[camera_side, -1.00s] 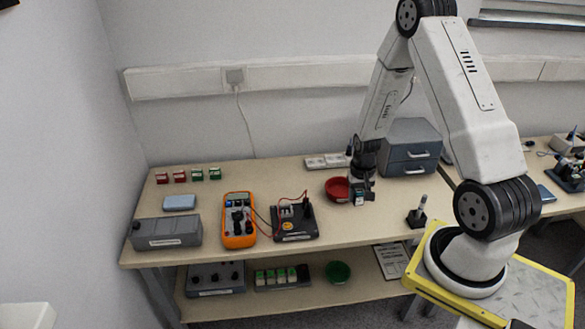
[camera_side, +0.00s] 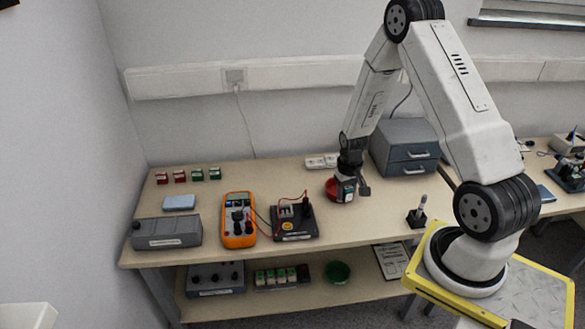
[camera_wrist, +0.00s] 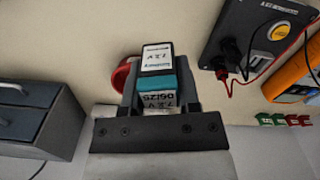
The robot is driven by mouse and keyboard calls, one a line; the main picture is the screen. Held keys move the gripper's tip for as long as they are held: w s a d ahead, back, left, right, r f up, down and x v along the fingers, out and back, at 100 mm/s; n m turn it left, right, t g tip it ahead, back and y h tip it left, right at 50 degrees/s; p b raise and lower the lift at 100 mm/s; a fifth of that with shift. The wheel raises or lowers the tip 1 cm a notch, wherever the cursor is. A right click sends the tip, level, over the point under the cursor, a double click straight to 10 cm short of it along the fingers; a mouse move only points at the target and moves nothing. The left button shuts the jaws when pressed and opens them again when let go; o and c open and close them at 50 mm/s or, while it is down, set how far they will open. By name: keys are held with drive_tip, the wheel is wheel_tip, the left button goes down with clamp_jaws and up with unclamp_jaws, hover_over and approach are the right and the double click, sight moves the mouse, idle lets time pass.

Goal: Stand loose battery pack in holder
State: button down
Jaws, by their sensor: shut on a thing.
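My gripper (camera_side: 346,183) is shut on a battery pack (camera_side: 348,192), held in front of the red bowl in the side view. In the wrist view the pack (camera_wrist: 157,62) sits between the fingers of my gripper (camera_wrist: 158,98). It is black and teal with white printed labels. I cannot tell whether its lower end touches the bench. On the lower shelf, a dark tray (camera_side: 257,289) holds several white and green blocks and may be the holder; I cannot tell for sure.
The red bowl (camera_side: 331,183) is close beside the pack. A black wired unit (camera_side: 300,232) and an orange multimeter (camera_side: 238,237) stand to the left. A grey drawer box (camera_side: 401,135) is behind right, and a small stand (camera_side: 416,218) is to the right. Bare bench lies between.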

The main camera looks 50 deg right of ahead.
drive_tip(key=w+a+n, duration=0.4)
drive_tip(key=w+n, duration=0.3)
drive_tip(key=w+a+n, duration=0.5)
drive_tip(key=w+n, duration=0.3)
drive_tip(key=shift+w+a, duration=0.2)
drive_tip(key=shift+a, duration=0.1)
drive_tip(key=shift+f, duration=2.3)
drive_tip(key=shift+f, duration=0.85)
unclamp_jaws()
idle(0.3)
drive_tip(key=shift+r, duration=0.15)
